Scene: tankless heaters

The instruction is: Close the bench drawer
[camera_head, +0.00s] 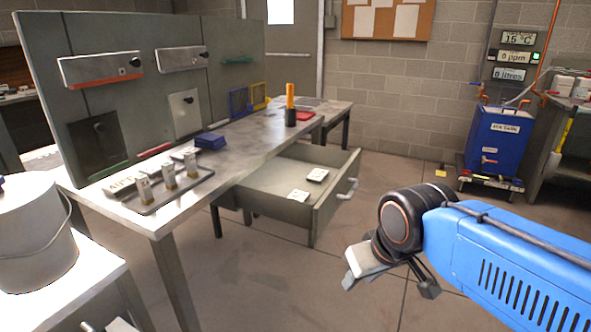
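The bench drawer (318,206) is pulled well out from under the metal bench (262,134). Its front panel carries a pale bar handle (348,189). Two small light-topped items (317,175) lie inside it, towards the front. My gripper (392,285) is at the end of my blue arm, in front of and to the right of the drawer in the picture. It appears apart from the handle and holds nothing that I can see. Its fingers look spread, one pale at left and one dark at right.
On the bench are a tray (150,206) of small parts, a blue box (210,141) and a black cup (290,117). A white bucket (36,240) stands at the left. A blue tank (497,142) is at the back right. The floor beside the drawer is clear.

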